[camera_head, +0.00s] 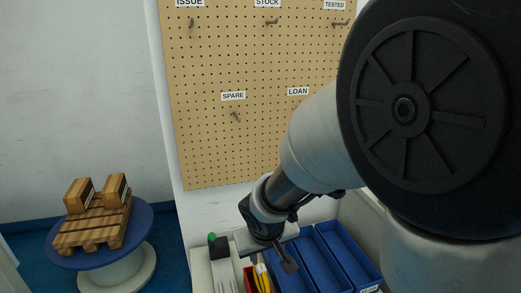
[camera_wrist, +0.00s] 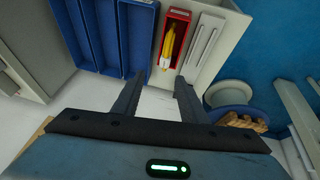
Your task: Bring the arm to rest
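My arm reaches from the right side of the head view down toward a bench below a pegboard. My gripper (camera_wrist: 158,88) shows in the wrist view with its two fingers apart and nothing between them. In the head view my gripper (camera_head: 287,264) hangs close over the blue trays, and its fingers are partly hidden. A red bin (camera_wrist: 177,18) holding a yellow object (camera_wrist: 169,44) lies beyond the fingertips in the wrist view; the gripper does not appear to touch it.
Blue trays (camera_head: 342,252) stand in a row on the bench. The pegboard (camera_head: 215,140) has labelled, empty hooks. At left a round blue-topped table (camera_head: 139,248) bears a wooden pallet (camera_head: 92,230) with two boxes. A small black block (camera_head: 219,249) sits beside the red bin.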

